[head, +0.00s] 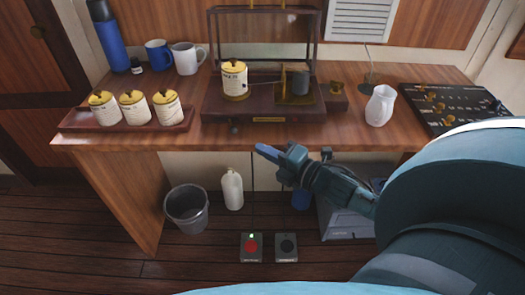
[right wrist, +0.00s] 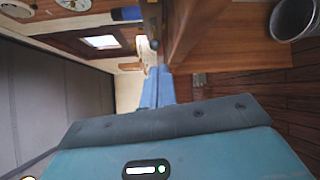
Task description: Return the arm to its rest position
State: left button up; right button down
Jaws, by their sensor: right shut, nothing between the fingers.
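My right gripper (head: 268,152) is in front of the desk's front edge in the head view, its arm coming in from the right. Its blue fingers are shut and empty, pointing left. The right wrist view shows the blue fingers (right wrist: 157,88) together, with the side of the desk beyond them. My left gripper is in neither view.
The wooden desk (head: 190,142) carries a tray (head: 75,124) of yellow-lidded jars, a balance stand (head: 225,105) with another jar, mugs, a white pitcher (head: 380,105) and a dark board (head: 440,100). Below are a bin (head: 187,208), a white bottle (head: 232,190) and two pedals (head: 251,247).

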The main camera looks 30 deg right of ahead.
dwell(0.3)
pick_arm(q)
jog(key=p, duration=0.2)
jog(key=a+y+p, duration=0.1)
jog(key=p, duration=0.1)
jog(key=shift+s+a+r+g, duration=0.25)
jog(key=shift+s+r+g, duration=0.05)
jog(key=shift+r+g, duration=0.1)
pick_arm(e)
jog(key=s+a+f+m+g+h, duration=0.1)
jog(key=s+a+f+m+g, duration=0.2)
jog(key=m, duration=0.7)
jog(key=s+a+f+m+g+h, duration=0.1)
jog(key=s+a+f+m+g, duration=0.2)
jog(key=s+a+f+m, duration=0.5)
jog(key=s+a+m, duration=0.2)
jog(key=a, duration=0.1)
jog(key=shift+s+a+m, duration=0.25)
jog(key=shift+s+m, duration=0.05)
jog(key=shift+s, duration=0.1)
jog(key=shift+f, duration=0.1)
